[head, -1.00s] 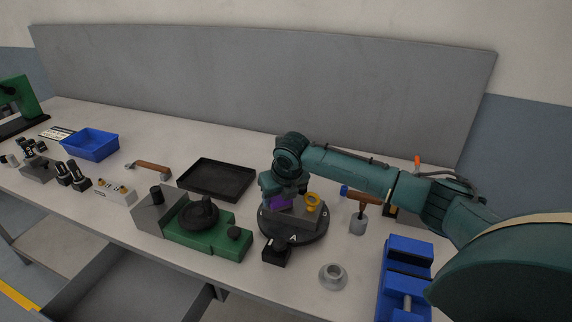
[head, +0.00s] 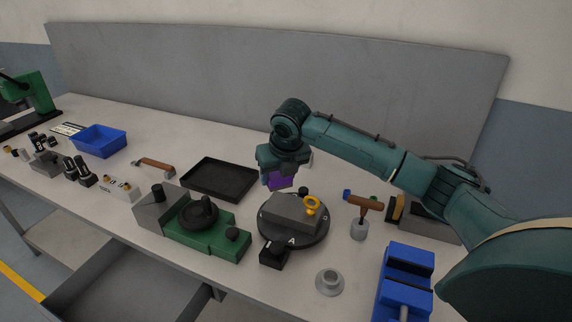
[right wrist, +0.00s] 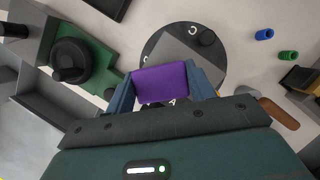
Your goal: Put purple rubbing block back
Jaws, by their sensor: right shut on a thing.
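The purple rubbing block (head: 281,180) is held in my right gripper (head: 277,176), above the rear left of a round black turntable (head: 318,238). In the right wrist view the purple block (right wrist: 161,84) sits between the two blue fingers of the right gripper (right wrist: 163,86), which are shut on it. A grey block (head: 290,212) with a yellow ring piece (head: 312,205) lies on the turntable, below and apart from the purple block. My left gripper is not in view.
A black tray (head: 184,186) lies left of the gripper, with a green fixture (head: 240,247) in front of it. A blue bin (head: 99,154) is far left.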

